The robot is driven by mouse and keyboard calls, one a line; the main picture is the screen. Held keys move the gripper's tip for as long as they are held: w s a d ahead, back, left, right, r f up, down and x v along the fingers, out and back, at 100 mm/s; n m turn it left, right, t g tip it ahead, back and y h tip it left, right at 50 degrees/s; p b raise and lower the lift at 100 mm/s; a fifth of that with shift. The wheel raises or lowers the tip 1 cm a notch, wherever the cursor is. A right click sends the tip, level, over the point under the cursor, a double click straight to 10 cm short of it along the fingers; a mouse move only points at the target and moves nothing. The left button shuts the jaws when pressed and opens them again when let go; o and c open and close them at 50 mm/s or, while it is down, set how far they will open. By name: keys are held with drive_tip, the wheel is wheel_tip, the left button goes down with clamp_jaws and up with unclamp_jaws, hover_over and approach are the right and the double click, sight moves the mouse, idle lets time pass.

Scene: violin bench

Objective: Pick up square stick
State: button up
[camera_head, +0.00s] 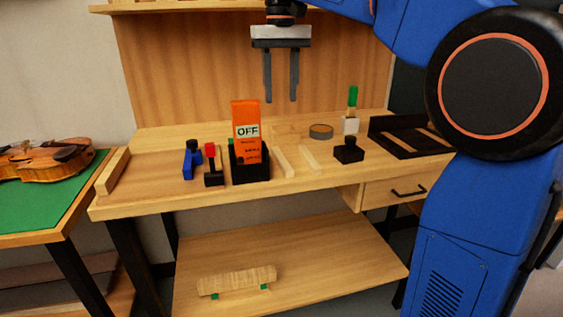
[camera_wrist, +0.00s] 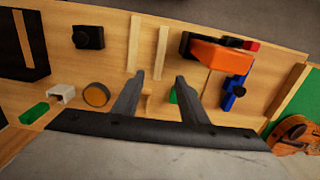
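Two pale wooden sticks lie side by side on the workbench, a left one (camera_head: 283,160) and a right one (camera_head: 310,160) in the head view. They also show in the wrist view, one at left (camera_wrist: 134,45) and one at right (camera_wrist: 162,50). I cannot tell for sure which has the square section. My gripper (camera_head: 281,99) points down, open and empty, well above the bench toward its back. In the wrist view its fingertips (camera_wrist: 160,77) are apart, with the sticks beyond them.
An orange "OFF" pouch (camera_head: 247,130) in a black holder stands left of the sticks. A black block (camera_head: 348,150), a round ring (camera_head: 321,131) and a black tray (camera_head: 385,146) are to the right. Blue (camera_head: 191,163) and red-black tools stand farther left.

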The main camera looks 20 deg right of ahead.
hover_over(282, 157)
wheel_tip(282, 157, down, 12)
drive_tip(key=shift+w+a+r, duration=0.1)
drive_tip(key=shift+w, duration=0.05)
drive_tip(key=shift+s+f, duration=0.2)
drive_tip(key=shift+f, duration=2.35)
drive_tip(key=shift+c, duration=0.3)
clamp_jaws()
